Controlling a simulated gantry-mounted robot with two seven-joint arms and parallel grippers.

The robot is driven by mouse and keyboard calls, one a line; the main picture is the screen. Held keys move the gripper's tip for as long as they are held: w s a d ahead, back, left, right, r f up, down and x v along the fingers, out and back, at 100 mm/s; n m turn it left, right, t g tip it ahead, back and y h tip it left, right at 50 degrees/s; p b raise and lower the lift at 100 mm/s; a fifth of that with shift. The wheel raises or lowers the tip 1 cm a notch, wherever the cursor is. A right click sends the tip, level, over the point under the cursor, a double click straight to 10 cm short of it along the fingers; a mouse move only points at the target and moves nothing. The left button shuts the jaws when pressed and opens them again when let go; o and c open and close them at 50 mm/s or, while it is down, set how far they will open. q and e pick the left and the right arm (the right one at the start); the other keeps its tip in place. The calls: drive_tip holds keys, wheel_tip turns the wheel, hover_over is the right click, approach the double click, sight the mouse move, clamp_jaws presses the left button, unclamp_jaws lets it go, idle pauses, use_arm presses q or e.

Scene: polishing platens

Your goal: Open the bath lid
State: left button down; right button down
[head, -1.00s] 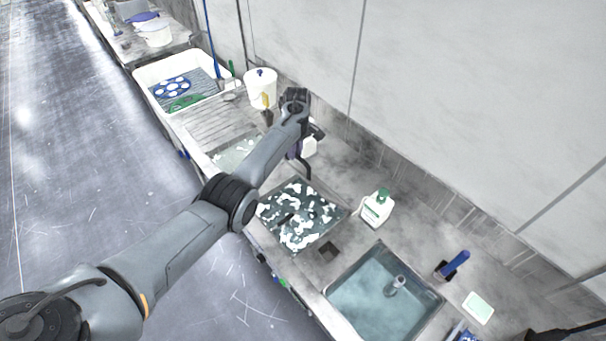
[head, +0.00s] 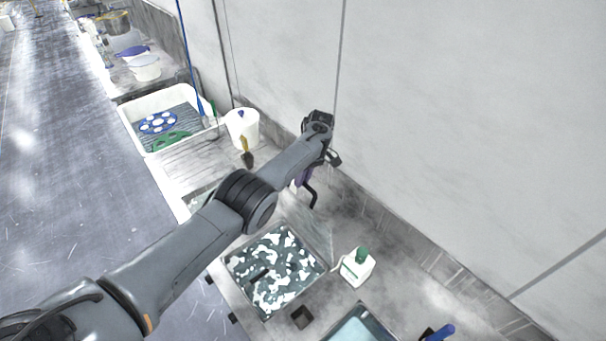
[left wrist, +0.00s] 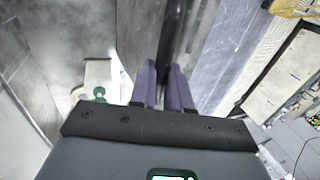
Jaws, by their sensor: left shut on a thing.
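The bath (head: 232,268) with black-and-white mottled contents is low centre in the head view. A pale translucent panel, apparently its lid (head: 316,232), stands tilted at the bath's wall side; its edges are faint. My left gripper (head: 298,184) is beyond the bath, near the wall, partly hidden by my arm. A black curved handle (head: 312,196) hangs at its fingers. In the left wrist view, the purple fingers (left wrist: 163,82) are shut on a dark bar (left wrist: 178,45), which appears to be that handle. My right gripper is not in view.
A white bottle with a green cap (head: 357,268) stands right of the bath. A water-filled basin (head: 362,328) is at the bottom edge. A white bucket (head: 242,128) and a white sink (head: 168,118) are farther left. The wall runs close behind my gripper.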

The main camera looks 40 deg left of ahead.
use_arm(q)
drive_tip(key=shift+s+d+f, duration=0.15)
drive_tip(key=shift+s+f, duration=0.1)
drive_tip(key=shift+f, duration=0.05)
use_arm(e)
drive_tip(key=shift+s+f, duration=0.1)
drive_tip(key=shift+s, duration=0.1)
use_arm(q)
drive_tip(key=c, duration=1.5)
unclamp_jaws()
drive_tip(key=o, duration=0.4)
drive_tip(key=shift+d+f, duration=0.1)
drive_tip(key=shift+d, duration=0.1)
drive_tip(key=shift+a+r, duration=0.15)
drive_tip(key=shift+r, duration=0.05)
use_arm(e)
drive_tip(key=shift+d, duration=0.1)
use_arm(q)
drive_tip(key=shift+r, duration=0.1)
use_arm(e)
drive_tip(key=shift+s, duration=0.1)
